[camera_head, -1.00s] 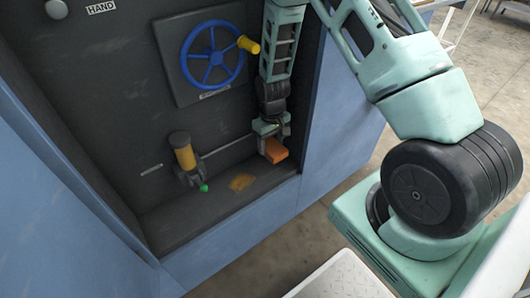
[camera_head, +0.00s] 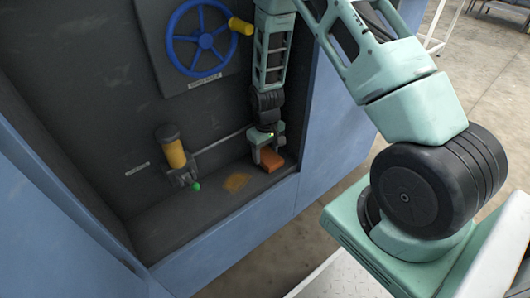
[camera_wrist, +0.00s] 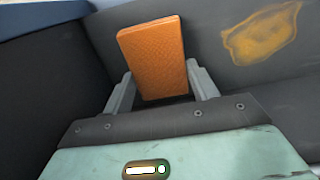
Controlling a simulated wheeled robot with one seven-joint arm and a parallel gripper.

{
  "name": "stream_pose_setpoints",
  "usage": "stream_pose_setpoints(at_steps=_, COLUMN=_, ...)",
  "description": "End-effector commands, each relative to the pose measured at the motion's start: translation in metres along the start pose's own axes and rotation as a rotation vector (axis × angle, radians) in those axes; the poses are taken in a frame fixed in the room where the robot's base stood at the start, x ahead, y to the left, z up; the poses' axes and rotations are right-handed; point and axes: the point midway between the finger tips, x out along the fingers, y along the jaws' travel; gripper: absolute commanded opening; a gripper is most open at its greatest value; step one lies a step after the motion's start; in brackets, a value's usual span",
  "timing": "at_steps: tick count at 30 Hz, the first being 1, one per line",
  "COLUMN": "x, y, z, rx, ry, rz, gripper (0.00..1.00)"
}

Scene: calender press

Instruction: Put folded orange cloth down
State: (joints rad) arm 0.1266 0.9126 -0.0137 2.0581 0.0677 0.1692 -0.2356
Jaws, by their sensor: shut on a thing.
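The folded orange cloth (camera_head: 270,160) is a small flat orange block at the right end of the dark recess's ledge. In the wrist view the cloth (camera_wrist: 155,58) stands out between the two grey fingers of my gripper (camera_wrist: 160,88), which are shut on its sides. In the head view my gripper (camera_head: 268,150) points down at the ledge. The cloth appears at or very near the ledge surface; I cannot tell if it touches.
A yellow-brown stain (camera_head: 236,182) lies on the ledge left of the cloth. A yellow cylinder fitting with a green tip (camera_head: 174,153) stands further left. A blue handwheel (camera_head: 199,40) with a yellow knob is above. A thin rod (camera_head: 222,141) runs along the back wall.

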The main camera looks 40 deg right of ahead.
Motion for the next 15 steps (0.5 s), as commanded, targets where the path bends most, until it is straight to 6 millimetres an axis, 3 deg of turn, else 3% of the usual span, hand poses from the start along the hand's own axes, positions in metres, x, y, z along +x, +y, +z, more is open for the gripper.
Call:
stream_pose_setpoints(at_steps=4, x=0.0038, y=-0.0001, z=-0.0002, rx=0.000, ry=0.000, rz=0.000, gripper=0.40)
stream_pose_setpoints(at_steps=5, x=0.0028, y=-0.0001, z=-0.0004, rx=0.000, ry=0.001, rz=0.000, gripper=0.67)
stream_pose_setpoints(at_steps=6, x=0.0027, y=-0.0001, z=-0.0004, rx=-0.001, ry=0.001, rz=0.000, gripper=0.78)
stream_pose_setpoints(at_steps=15, x=0.0018, y=-0.0001, z=-0.0004, rx=0.000, ry=0.001, rz=0.000, gripper=0.80)
